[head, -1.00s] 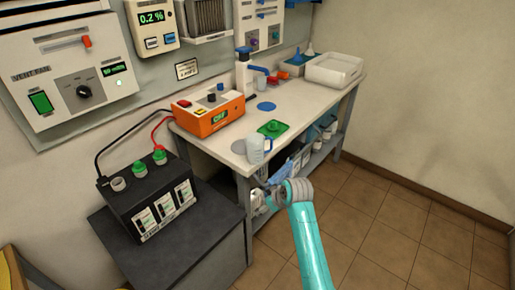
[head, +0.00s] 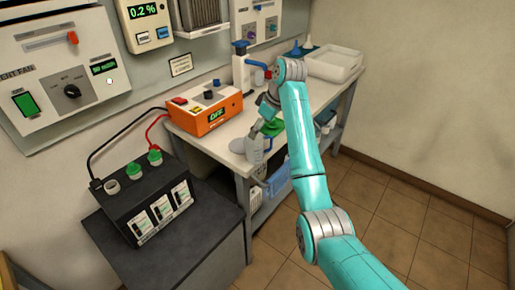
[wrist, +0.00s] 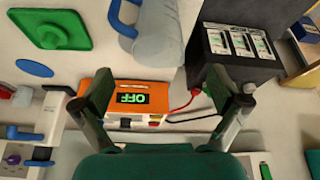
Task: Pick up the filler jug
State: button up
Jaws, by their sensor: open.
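The filler jug (head: 256,152) stands at the front edge of the white bench, pale and translucent. My arm and gripper partly cover it in the head view. In the wrist view the jug (wrist: 158,34) is at the top middle, with its blue handle on its left side. My gripper (wrist: 160,84) is open and empty, its two fingers spread wide. The jug lies beyond the fingertips in that view, not between them.
The orange charger (head: 208,112) reading OFF shows between my fingers in the wrist view. A black battery (head: 148,198) with red and black cables stands on the dark cabinet at left. A white bin (head: 334,63) is at the bench's far end.

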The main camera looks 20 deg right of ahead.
aim_at(260, 147)
jog(key=shift+d+x, duration=0.2)
jog(key=shift+x, duration=4.15)
jog(key=c, duration=1.4)
